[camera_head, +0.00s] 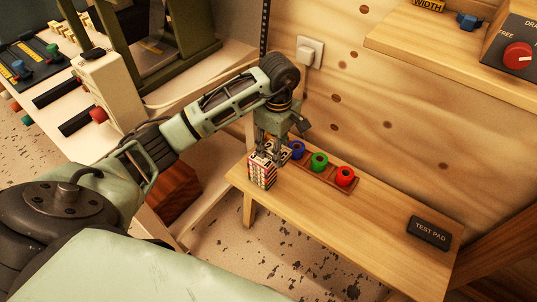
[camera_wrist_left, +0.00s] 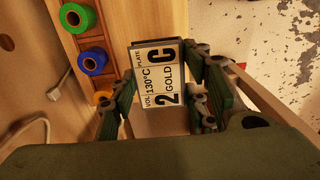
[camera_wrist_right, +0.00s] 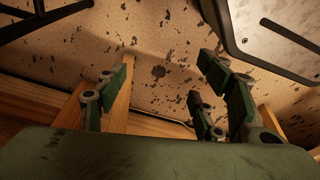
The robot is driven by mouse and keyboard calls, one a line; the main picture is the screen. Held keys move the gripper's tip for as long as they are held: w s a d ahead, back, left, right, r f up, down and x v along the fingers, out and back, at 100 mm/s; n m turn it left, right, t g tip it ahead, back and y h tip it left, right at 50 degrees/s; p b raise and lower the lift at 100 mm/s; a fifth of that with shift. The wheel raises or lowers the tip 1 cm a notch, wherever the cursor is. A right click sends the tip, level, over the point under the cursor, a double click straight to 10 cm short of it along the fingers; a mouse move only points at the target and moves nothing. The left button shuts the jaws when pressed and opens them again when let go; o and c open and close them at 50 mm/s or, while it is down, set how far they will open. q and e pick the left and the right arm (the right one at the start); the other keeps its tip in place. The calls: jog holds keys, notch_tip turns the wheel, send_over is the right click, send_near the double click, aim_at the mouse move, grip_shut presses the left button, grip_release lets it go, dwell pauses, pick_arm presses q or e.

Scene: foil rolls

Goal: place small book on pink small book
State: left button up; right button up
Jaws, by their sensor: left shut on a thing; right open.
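My left gripper (camera_head: 270,153) points down at the left end of the wooden bench. Its fingers lie on both sides of a small white labelled block (camera_wrist_left: 156,75), which I take for the small book. Its face reads "VOL 2", "130°C GOLD" and "PLATE C". In the head view a white block with red and dark stripes (camera_head: 262,173) stands below the fingers at the bench edge; I cannot tell whether it is one piece or a stack. No pink book can be made out. My right gripper (camera_wrist_right: 166,68) is open and empty in its wrist view, above the speckled floor.
A brown tray (camera_head: 325,178) beside the gripper holds blue (camera_head: 297,150), green (camera_head: 319,160) and red (camera_head: 345,176) rolls. A gold roll (camera_wrist_left: 103,98) shows by the left fingers. A black "TEST PAD" block (camera_head: 429,232) lies at the right; the bench between is clear.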

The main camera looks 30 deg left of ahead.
aim_at(270, 146)
pick_arm(q)
jog(key=shift+a+f, duration=0.8)
jog(key=shift+a, duration=0.3)
jog(key=shift+f, duration=0.35)
notch_tip(270, 146, down, 3)
jog(key=shift+r+b, duration=0.2)
jog(key=shift+b, duration=0.15)
jog(key=shift+f, duration=0.2)
pick_arm(e)
jog(key=r, duration=0.1)
jog(key=w+r, duration=0.1)
jog(key=shift+d+r, duration=0.1)
jog(key=shift+r, duration=0.25)
jog(key=shift+f, duration=0.1)
pick_arm(q)
jog(key=shift+f, duration=0.15)
jog(key=o, duration=1.2)
pick_arm(e)
jog(key=shift+w+r, duration=0.3)
jog(key=shift+r, duration=0.1)
